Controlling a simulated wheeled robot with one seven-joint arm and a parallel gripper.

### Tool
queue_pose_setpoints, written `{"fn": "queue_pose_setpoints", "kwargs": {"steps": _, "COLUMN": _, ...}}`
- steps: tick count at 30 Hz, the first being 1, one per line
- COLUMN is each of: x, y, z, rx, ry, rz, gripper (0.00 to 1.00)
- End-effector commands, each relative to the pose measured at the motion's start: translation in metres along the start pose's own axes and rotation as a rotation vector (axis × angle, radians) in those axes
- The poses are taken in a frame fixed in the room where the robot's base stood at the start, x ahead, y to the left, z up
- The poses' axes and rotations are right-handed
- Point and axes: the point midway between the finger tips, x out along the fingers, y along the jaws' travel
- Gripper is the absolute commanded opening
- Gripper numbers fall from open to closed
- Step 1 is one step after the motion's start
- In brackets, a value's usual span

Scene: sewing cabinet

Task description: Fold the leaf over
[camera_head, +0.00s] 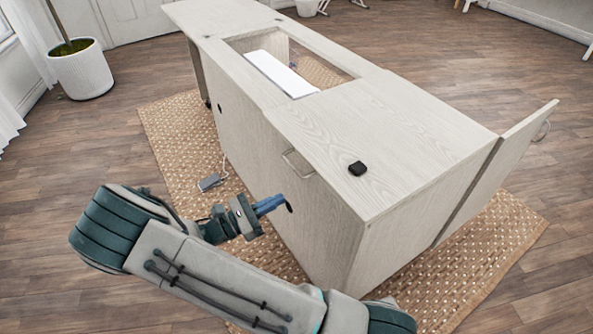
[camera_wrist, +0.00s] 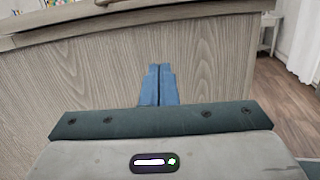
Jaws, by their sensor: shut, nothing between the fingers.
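The pale wood sewing cabinet (camera_head: 300,200) stands in the middle of the head view. Its top has a far-end section (camera_head: 215,15) marked off by a seam, lying flat and reaching out past the body; it looks like the leaf. My gripper (camera_head: 274,205) is shut and empty, low beside the cabinet's long front side, below the top's level. In the wrist view its blue fingers (camera_wrist: 158,85) are together and point at the wood panel (camera_wrist: 90,75), with the top's edge (camera_wrist: 150,10) above. I cannot tell whether they touch the panel.
An opening in the top holds a white panel (camera_head: 282,73). A small black object (camera_head: 357,168) lies on the near top. A metal handle (camera_head: 298,163) sticks out from the front. A door panel (camera_head: 495,170) stands open at right. A pedal (camera_head: 209,182) lies on the woven rug (camera_head: 180,130).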

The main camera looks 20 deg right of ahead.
Motion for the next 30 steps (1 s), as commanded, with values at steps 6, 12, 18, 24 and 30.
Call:
{"fn": "queue_pose_setpoints", "kwargs": {"steps": 6, "x": -0.012, "y": 0.01, "z": -0.01, "rx": -0.025, "ry": -0.087, "rz": 0.08, "gripper": 0.0}}
{"fn": "queue_pose_setpoints", "kwargs": {"steps": 12, "x": 0.012, "y": 0.012, "z": -0.007, "rx": -0.027, "ry": -0.091, "rz": 0.079, "gripper": 0.0}}
{"fn": "queue_pose_setpoints", "kwargs": {"steps": 18, "x": 0.055, "y": 0.015, "z": -0.004, "rx": -0.027, "ry": -0.089, "rz": 0.077, "gripper": 0.0}}
{"fn": "queue_pose_setpoints", "kwargs": {"steps": 24, "x": 0.087, "y": 0.018, "z": 0.007, "rx": -0.022, "ry": -0.086, "rz": 0.081, "gripper": 0.0}}
{"fn": "queue_pose_setpoints", "kwargs": {"steps": 30, "x": 0.09, "y": 0.019, "z": 0.03, "rx": -0.023, "ry": -0.086, "rz": 0.082, "gripper": 0.0}}
